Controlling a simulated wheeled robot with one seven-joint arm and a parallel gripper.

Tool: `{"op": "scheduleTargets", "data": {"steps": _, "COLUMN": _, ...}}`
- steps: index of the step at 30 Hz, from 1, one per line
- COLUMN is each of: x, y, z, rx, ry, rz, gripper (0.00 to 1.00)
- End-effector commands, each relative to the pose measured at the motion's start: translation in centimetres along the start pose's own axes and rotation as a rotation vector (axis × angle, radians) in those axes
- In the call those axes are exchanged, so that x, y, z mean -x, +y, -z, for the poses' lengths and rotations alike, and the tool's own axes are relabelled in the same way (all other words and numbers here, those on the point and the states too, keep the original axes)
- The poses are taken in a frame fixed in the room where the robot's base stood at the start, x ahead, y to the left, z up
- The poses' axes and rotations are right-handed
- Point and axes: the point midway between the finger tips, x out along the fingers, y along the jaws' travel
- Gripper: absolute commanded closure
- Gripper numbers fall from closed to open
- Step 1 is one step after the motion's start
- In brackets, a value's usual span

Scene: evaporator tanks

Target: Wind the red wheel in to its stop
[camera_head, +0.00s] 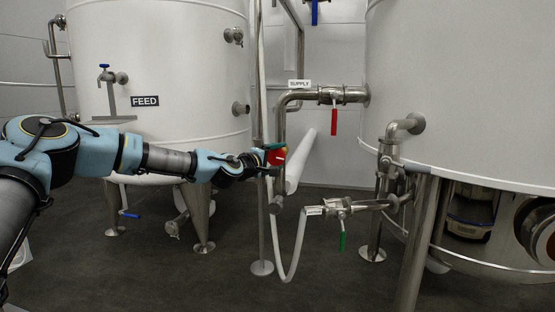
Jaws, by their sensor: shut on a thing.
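The red wheel (279,155) is small in the picture, just left of centre, beside a thin vertical pipe. Only part of its red face shows, with a small white mark on it. My arm reaches in from the left, and my gripper (271,157) is at the wheel, shut on it. The fingers and the wheel's far side are partly hidden, so the exact grip on the rim is too small to tell.
The tank marked FEED (160,60) stands behind my arm. A larger tank (460,90) fills the right. The SUPPLY pipe (295,97) has a red lever (334,121). A green-lever valve (342,240) and a white hose (298,245) are below. Floor is open at front.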

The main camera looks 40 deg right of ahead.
Motion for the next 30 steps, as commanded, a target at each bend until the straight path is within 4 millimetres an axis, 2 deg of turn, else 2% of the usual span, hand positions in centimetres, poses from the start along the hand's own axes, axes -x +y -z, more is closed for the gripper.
{"op": "scheduleTargets", "data": {"steps": 6, "x": 0.0, "y": 0.1, "z": -0.2, "rx": 0.000, "ry": -0.003, "rz": 0.000, "gripper": 0.76}}
{"op": "scheduleTargets", "data": {"steps": 7, "x": 0.0, "y": 0.1, "z": -0.2, "rx": -0.001, "ry": -0.004, "rz": 0.000, "gripper": 0.17}}
{"op": "scheduleTargets", "data": {"steps": 11, "x": 0.0, "y": 0.0, "z": -0.2, "rx": -0.001, "ry": -0.003, "rz": 0.000, "gripper": 0.02}}
{"op": "scheduleTargets", "data": {"steps": 12, "x": 0.0, "y": 0.0, "z": -0.1, "rx": -0.001, "ry": -0.002, "rz": 0.000, "gripper": 0.00}}
{"op": "scheduleTargets", "data": {"steps": 22, "x": 0.6, "y": 0.1, "z": 0.0, "rx": -0.001, "ry": 0.000, "rz": 0.001, "gripper": 0.00}}
{"op": "scheduleTargets", "data": {"steps": 26, "x": 2.5, "y": 0.1, "z": 0.1, "rx": -0.002, "ry": -0.001, "rz": 0.002, "gripper": 0.00}}
{"op": "scheduleTargets", "data": {"steps": 30, "x": 5.3, "y": 0.2, "z": 0.1, "rx": -0.001, "ry": 0.000, "rz": 0.003, "gripper": 0.00}}
